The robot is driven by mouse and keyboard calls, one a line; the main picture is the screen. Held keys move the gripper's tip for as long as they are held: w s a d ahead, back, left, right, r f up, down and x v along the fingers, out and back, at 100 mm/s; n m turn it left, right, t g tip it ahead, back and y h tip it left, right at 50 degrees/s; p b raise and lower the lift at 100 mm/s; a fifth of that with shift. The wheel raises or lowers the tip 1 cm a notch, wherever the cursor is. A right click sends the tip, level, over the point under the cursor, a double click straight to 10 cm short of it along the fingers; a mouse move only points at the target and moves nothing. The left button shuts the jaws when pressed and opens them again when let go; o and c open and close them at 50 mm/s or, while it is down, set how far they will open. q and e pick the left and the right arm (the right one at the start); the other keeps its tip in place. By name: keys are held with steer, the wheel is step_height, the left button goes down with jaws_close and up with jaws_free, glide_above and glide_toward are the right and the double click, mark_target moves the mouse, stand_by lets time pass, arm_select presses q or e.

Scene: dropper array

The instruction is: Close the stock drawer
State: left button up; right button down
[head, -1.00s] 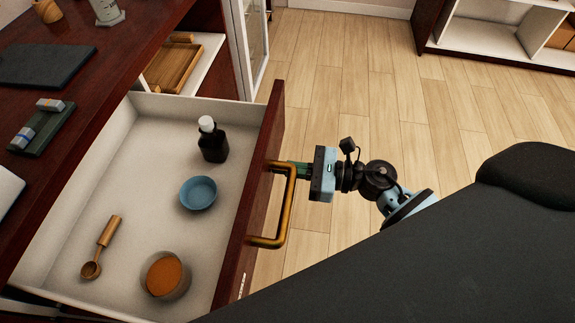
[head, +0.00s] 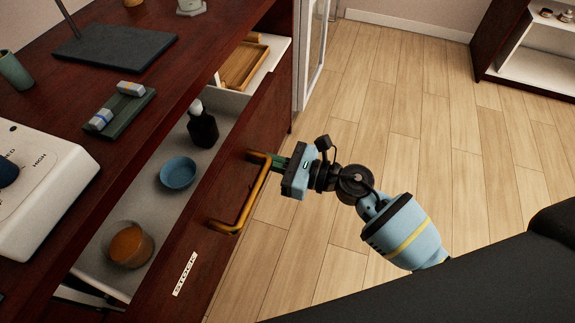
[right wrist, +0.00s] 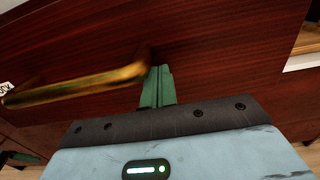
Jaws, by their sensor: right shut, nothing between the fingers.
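The stock drawer (head: 222,186) has a dark red wood front with a "STOCK" label (head: 185,274) and a brass bar handle (head: 243,205). It is partly open, with a strip of its white inside showing. In it are a dark bottle with a white cap (head: 202,125), a blue bowl (head: 177,173) and a bowl with orange contents (head: 130,244). My right gripper (head: 279,161) is shut and empty, its fingertips at the drawer front by the far end of the handle. In the right wrist view the green fingers (right wrist: 157,88) are together beside the handle (right wrist: 80,88).
The dark wood counter (head: 130,100) above the drawer holds a white device with a dial (head: 45,190), a green tray (head: 120,110) and a dark slab (head: 113,50). Another open compartment with a wooden tray (head: 243,66) lies beyond. The wooden floor at right is clear.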

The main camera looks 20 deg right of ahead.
steer(key=b, duration=0.3)
glide_above(212, 158)
steer(key=shift+a, duration=0.2)
arm_select(q)
steer(key=shift+w+d+f, duration=0.1)
steer(key=shift+w+f, duration=0.1)
steer(key=shift+f, duration=0.4)
steer(key=shift+w+d+f, duration=0.1)
steer(key=shift+w+f, duration=0.05)
steer(key=shift+f, duration=0.45)
steer(key=shift+a, duration=0.1)
arm_select(e)
steer(key=shift+d, duration=0.15)
